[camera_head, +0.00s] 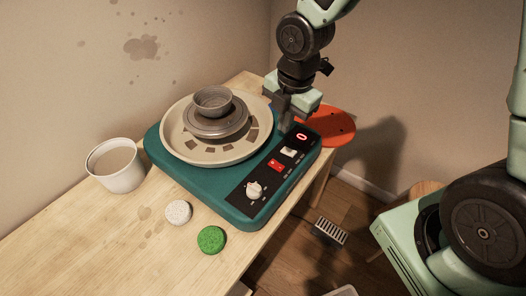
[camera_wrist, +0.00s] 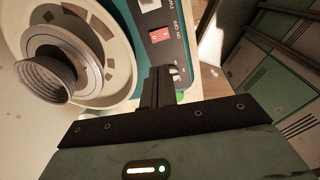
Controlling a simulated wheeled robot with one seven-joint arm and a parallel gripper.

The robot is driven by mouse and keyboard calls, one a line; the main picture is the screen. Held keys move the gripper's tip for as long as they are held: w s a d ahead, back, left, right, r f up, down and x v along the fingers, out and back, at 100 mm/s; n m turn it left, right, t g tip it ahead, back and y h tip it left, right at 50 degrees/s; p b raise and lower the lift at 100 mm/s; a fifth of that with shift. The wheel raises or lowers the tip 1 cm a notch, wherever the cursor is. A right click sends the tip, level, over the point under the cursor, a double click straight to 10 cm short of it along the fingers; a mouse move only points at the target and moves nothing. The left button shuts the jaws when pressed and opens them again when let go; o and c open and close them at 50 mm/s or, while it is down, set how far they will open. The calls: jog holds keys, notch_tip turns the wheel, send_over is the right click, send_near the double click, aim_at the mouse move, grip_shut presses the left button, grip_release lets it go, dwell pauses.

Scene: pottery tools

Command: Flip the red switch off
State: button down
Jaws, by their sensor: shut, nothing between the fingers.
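The red switch (camera_head: 275,165) is a small rocker on the black control panel of the teal pottery wheel. It also shows in the wrist view (camera_wrist: 159,36), near the top of the panel. A white switch (camera_head: 289,152) and a round red-lit button (camera_head: 302,136) sit farther along the panel, and a white knob (camera_head: 254,190) sits at its near end. My gripper (camera_head: 284,127) is shut and empty, above the far side of the wheel by the panel. In the wrist view its closed fingers (camera_wrist: 157,88) are apart from the red switch in the picture.
A bowl (camera_head: 213,101) stands on the wheel head inside the cream splash pan (camera_head: 178,145). A white bucket (camera_head: 116,166), a white sponge (camera_head: 178,213) and a green sponge (camera_head: 211,240) are on the wooden table. An orange disc (camera_head: 332,127) lies behind the wheel.

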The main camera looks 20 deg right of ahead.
aim_at(274, 163)
jog(key=shift+w+d+f+n, duration=0.1)
jog(key=shift+w+f+n, duration=0.2)
jog(key=shift+w+n, duration=0.3)
jog(key=shift+w, duration=0.1)
jog(key=f, duration=0.4)
jog(key=w+f, duration=0.1)
jog(key=f, duration=0.4)
jog(key=a+f, duration=0.1)
jog(key=f, duration=0.4)
jog(key=shift+w, duration=0.15)
jog(key=shift+f, duration=0.1)
